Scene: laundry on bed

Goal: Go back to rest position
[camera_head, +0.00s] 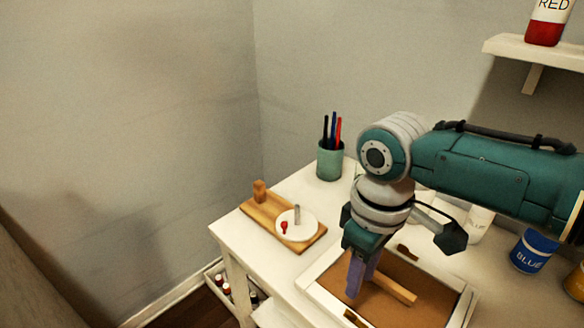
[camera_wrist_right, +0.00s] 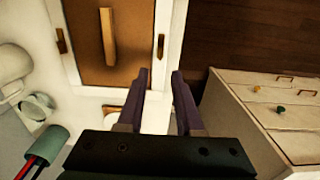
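My right gripper (camera_head: 357,285) hangs down above the left part of the shallow white-framed tray (camera_head: 325,302), with a wooden bar (camera_head: 393,290) lying inside it. In the wrist view, the purple fingers of my right gripper (camera_wrist_right: 160,76) stand apart with a narrow gap. Nothing is held between them. The tray (camera_wrist_right: 84,72) and the bar (camera_wrist_right: 107,36) lie beyond the fingertips there. My left gripper is not in view.
A wooden board (camera_head: 258,213) with a white disc (camera_head: 304,229) lies left of the tray. A green cup (camera_head: 330,160) of pens stands behind. A blue-labelled jar (camera_head: 533,252) stands right. A shelf (camera_head: 545,52) holds a red-labelled bottle (camera_head: 546,22). A drawer unit (camera_wrist_right: 270,108) shows in the wrist view.

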